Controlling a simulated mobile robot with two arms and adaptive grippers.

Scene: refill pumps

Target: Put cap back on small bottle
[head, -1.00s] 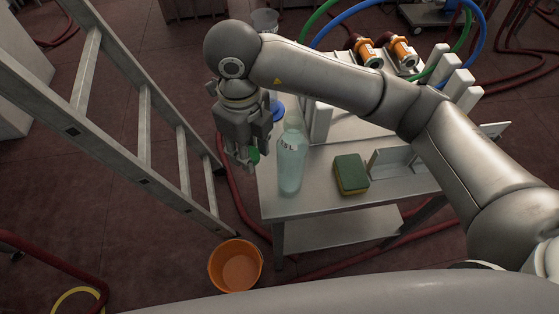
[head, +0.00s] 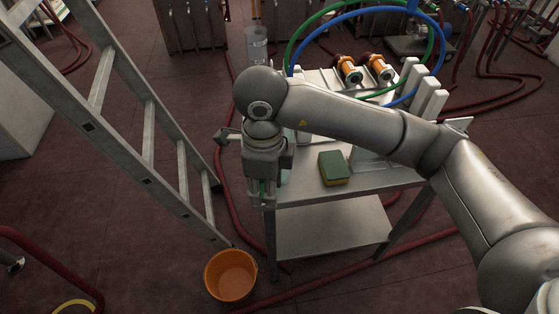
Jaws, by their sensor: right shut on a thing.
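My right gripper (head: 263,200) points down at the left front corner of the work table (head: 330,199). Its fingers are shut on a small green cap (head: 263,188), which shows only as a sliver between them. The small clear bottle (head: 286,176) is almost wholly hidden behind the gripper; only a pale strip shows at the gripper's right side. I cannot tell whether the cap touches the bottle. My left gripper is out of view.
A green and yellow sponge (head: 334,168) lies on the table right of the gripper. Two orange-ended fittings (head: 348,69) and blue and green hoses (head: 375,10) are behind. A ladder (head: 150,130) stands left; an orange bucket (head: 231,275) sits on the floor in front.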

